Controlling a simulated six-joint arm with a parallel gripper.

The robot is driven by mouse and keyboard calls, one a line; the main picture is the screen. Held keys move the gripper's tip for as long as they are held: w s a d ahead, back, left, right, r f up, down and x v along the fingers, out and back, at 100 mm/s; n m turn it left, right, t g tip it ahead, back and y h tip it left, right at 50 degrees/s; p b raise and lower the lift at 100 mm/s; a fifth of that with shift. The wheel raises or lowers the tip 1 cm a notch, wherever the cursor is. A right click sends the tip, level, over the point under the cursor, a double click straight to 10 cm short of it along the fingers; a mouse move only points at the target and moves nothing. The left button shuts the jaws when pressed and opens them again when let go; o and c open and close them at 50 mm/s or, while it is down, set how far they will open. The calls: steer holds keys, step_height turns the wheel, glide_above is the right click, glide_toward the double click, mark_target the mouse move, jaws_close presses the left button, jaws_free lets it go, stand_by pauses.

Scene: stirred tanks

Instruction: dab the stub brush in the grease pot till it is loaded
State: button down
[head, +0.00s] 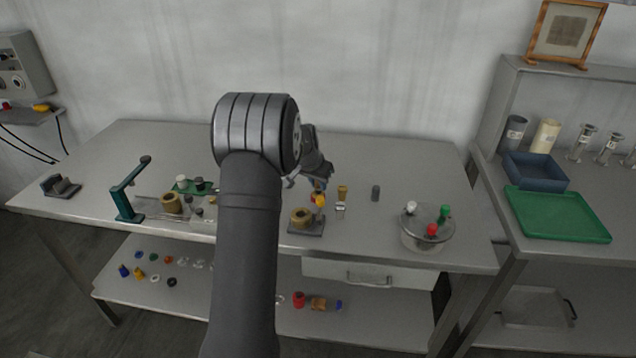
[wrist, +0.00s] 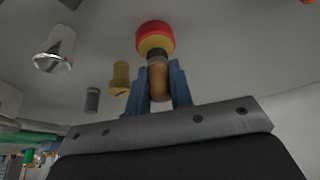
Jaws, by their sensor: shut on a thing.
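My gripper (head: 317,188) is near the middle of the bench; its blue fingers (wrist: 164,88) are shut on a short tan handle, which I take to be the stub brush (wrist: 158,82). Beyond the fingers it has a dark collar and a wider yellow end with a red face. In the head view, its yellow part (head: 319,199) shows below the fingers. I cannot tell if the red is grease. A brass-coloured round piece (head: 300,219) on a grey block is just left of the yellow end. No vessel is clearly identifiable as the grease pot.
A brass fitting (head: 342,192) and a dark cylinder (head: 375,193) stand to the right. A round tank lid (head: 425,241) with coloured knobs is farther right. A green stand (head: 129,194) and another brass-coloured piece (head: 171,204) are at left. The back right of the bench is clear.

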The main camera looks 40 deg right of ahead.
steer(key=shift+f, duration=0.6)
stand_by(1.3)
steer(key=shift+r, duration=0.1)
steer(key=shift+r, duration=3.45)
